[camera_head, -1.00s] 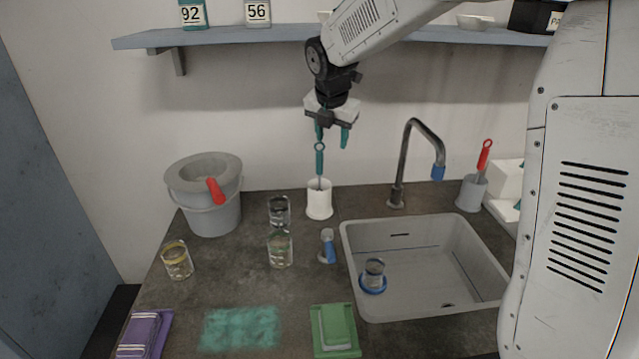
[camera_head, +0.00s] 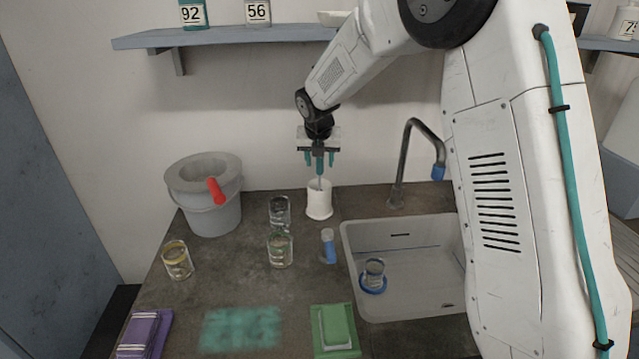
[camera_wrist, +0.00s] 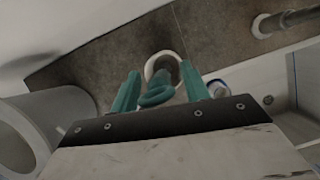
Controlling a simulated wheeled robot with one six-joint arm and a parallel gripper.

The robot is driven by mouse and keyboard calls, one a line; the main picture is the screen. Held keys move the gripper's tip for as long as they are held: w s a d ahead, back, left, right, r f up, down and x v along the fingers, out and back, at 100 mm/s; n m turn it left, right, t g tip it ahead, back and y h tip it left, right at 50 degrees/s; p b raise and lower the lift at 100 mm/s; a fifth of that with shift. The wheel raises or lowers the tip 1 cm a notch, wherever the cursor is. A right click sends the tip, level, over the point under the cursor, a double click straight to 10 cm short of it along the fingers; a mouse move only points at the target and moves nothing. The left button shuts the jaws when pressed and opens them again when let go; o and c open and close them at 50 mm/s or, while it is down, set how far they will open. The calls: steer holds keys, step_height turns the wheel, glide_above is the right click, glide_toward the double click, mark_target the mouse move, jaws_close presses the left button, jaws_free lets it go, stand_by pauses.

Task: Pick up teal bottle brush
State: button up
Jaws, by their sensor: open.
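The teal bottle brush (camera_head: 319,167) stands upright in a white cylindrical holder (camera_head: 319,203) on the counter, against the wall. My gripper (camera_head: 320,160) is open, with its teal fingers on either side of the brush handle's upper part. In the wrist view the brush's looped handle end (camera_wrist: 156,95) lies between the two open fingers (camera_wrist: 161,92), with the round holder rim (camera_wrist: 149,66) beyond it. I see a gap on the left side of the handle; contact on the right side is unclear. The brush's lower end is hidden inside the holder.
A grey bucket (camera_head: 212,215) with a red-handled tool stands to the left. The sink (camera_head: 405,235) and faucet (camera_head: 400,165) are to the right. A shelf (camera_head: 230,37) runs above.

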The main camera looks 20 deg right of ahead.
jaws_close()
steer(key=shift+r, duration=0.1)
stand_by(0.3)
